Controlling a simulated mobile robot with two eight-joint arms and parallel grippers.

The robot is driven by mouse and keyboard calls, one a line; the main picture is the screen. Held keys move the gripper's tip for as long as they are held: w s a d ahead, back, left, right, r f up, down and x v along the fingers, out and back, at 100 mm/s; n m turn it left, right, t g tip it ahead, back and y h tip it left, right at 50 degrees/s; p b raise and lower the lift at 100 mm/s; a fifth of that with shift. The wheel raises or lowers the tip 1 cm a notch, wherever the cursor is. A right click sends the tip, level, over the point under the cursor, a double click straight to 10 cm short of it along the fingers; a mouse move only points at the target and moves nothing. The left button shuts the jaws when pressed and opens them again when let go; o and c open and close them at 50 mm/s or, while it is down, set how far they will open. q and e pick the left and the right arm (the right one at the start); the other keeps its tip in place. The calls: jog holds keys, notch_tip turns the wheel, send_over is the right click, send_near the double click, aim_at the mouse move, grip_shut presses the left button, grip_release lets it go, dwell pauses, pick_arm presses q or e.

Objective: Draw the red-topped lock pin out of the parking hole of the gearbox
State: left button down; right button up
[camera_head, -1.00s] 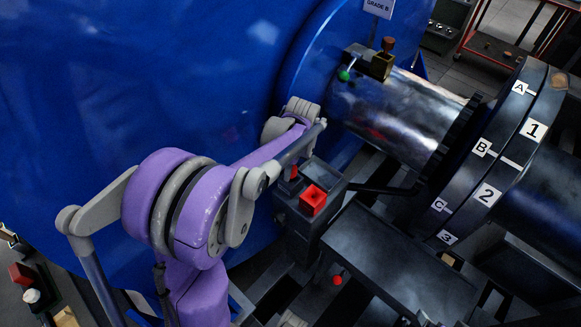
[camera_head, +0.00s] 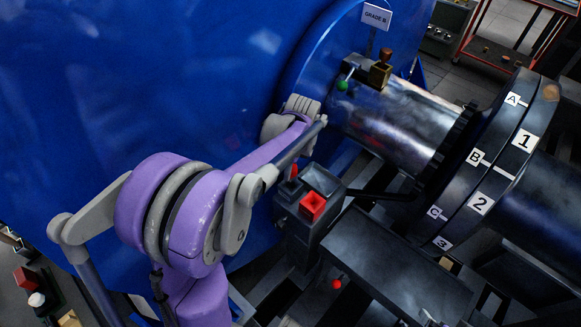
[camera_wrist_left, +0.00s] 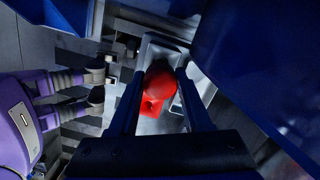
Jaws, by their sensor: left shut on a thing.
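In the left wrist view my left gripper (camera_wrist_left: 160,74) is shut on the rounded red top of the lock pin (camera_wrist_left: 160,86), one dark finger on each side. The pin's shaft is hidden under its top, so I cannot tell how deep it sits in the hole. In the head view my purple left arm reaches to the dark gearbox (camera_head: 298,232), and its fingertips are hard to make out. A small red piece (camera_head: 289,187) shows there beside the forearm. My right gripper is not in view.
A square red part (camera_head: 312,205) stands on the gearbox, next to a shallow recess. A large blue housing fills the left and back. A metal shaft (camera_head: 395,120) and a lettered, numbered dial ring (camera_head: 480,165) stand to the right. A dark flat plate (camera_head: 390,265) lies in front.

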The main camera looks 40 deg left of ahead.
pick_arm(q)
jog(key=shift+r+p, duration=0.55)
jog(key=shift+r, duration=0.6)
